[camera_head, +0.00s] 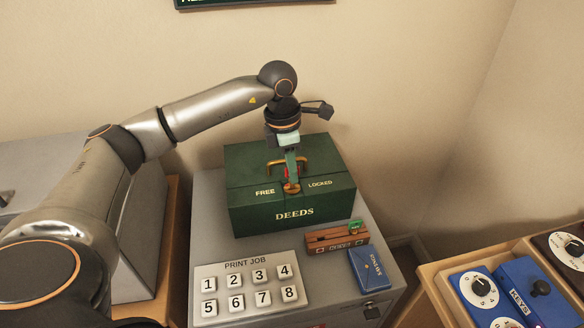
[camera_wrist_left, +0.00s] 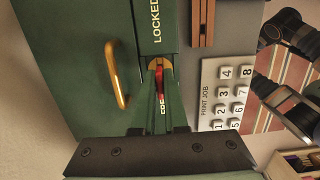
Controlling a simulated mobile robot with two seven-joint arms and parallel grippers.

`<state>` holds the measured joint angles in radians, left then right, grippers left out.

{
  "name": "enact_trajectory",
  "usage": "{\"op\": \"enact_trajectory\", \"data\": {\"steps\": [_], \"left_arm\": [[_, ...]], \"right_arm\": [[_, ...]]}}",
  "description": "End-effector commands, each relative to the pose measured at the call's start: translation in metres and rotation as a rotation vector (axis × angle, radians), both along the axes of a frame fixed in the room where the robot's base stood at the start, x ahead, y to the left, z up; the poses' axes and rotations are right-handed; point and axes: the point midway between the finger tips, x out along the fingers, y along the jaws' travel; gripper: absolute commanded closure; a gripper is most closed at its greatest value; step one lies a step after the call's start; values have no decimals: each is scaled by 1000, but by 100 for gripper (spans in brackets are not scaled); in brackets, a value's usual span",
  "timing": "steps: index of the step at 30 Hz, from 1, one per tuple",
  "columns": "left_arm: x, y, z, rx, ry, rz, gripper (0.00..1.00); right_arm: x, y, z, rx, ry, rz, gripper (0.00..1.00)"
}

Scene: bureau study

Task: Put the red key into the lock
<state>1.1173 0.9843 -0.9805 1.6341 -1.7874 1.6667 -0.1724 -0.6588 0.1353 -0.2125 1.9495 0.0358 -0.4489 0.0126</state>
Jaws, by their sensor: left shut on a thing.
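The red key (camera_wrist_left: 160,82) stands at the brass lock (camera_wrist_left: 157,63) on the front of the green deeds box (camera_wrist_left: 60,40). My left gripper (camera_head: 290,168) is shut on the red key, above the lock (camera_head: 292,188) and in front of the brass handle. In the wrist view the key's front end meets the lock's brass, but I cannot tell how deep it sits. The lock lies between the words FREE and LOCKED on the box (camera_head: 250,211). In the head view the gripper hides most of the key.
A wooden block (camera_head: 325,241) holding a green-topped piece stands in front of the box, beside a blue box (camera_head: 372,270). A PRINT JOB keypad (camera_head: 247,290) lies at the front of the grey cabinet top. A wooden tray (camera_head: 440,305) with dialled blue boxes stands at right.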

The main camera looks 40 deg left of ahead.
Motion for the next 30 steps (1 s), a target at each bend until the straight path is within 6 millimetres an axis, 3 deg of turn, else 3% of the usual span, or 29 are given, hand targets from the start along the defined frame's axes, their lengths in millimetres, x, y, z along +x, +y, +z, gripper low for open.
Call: {"op": "enact_trajectory", "data": {"steps": [30], "left_arm": [[0,0,-12,0,0,0,100]], "right_arm": [[0,0,-8,0,-1,1,100]]}}
